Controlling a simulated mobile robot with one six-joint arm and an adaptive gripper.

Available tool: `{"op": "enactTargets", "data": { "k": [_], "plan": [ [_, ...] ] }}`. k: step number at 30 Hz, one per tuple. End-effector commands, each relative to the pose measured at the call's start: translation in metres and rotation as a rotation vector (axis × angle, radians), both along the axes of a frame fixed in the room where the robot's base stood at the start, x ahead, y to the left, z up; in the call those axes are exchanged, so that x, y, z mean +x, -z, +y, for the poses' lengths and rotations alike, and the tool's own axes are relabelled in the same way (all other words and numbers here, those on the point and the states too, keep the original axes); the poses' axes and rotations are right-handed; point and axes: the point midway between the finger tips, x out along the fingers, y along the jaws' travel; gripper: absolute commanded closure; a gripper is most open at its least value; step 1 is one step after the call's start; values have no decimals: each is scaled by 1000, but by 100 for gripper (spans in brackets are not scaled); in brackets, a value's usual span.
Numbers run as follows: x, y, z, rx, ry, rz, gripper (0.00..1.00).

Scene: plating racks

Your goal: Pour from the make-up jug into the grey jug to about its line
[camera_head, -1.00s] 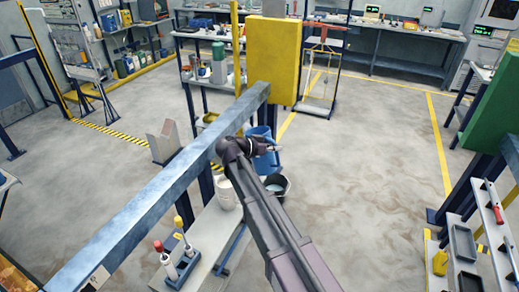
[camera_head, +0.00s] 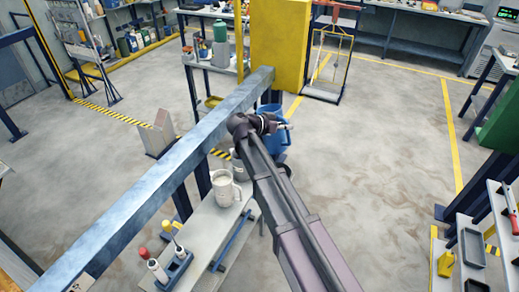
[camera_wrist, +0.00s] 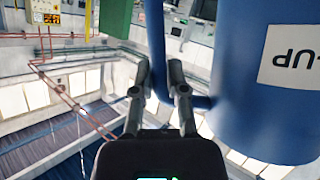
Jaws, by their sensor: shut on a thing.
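The blue make-up jug (camera_head: 272,127) is held up beside the blue beam; part of its label reads "-UP" upside down in the wrist view (camera_wrist: 262,90). My gripper (camera_head: 285,127) is shut on the jug's handle; its fingers (camera_wrist: 164,92) close on the handle bar in the wrist view. A pale grey jug with a handle (camera_head: 224,190) stands upright on the bench, below and left of my gripper. A darker grey vessel (camera_head: 238,165) shows behind it, partly hidden by my arm. I cannot make out a line on either.
The long blue beam (camera_head: 150,180) runs close along the left of my arm. A holder with red- and white-topped tools (camera_head: 174,270) sits on the bench (camera_head: 213,232). A yellow block (camera_head: 278,45) stands beyond the beam's far end. Open floor lies to the right.

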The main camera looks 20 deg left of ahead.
Motion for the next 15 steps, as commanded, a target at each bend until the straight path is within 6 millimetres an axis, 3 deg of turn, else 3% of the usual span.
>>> {"op": "enactTargets", "data": {
  "k": [15],
  "plan": [
    [-5, 2, 12, 0, -16, -1, 100]
  ]
}}
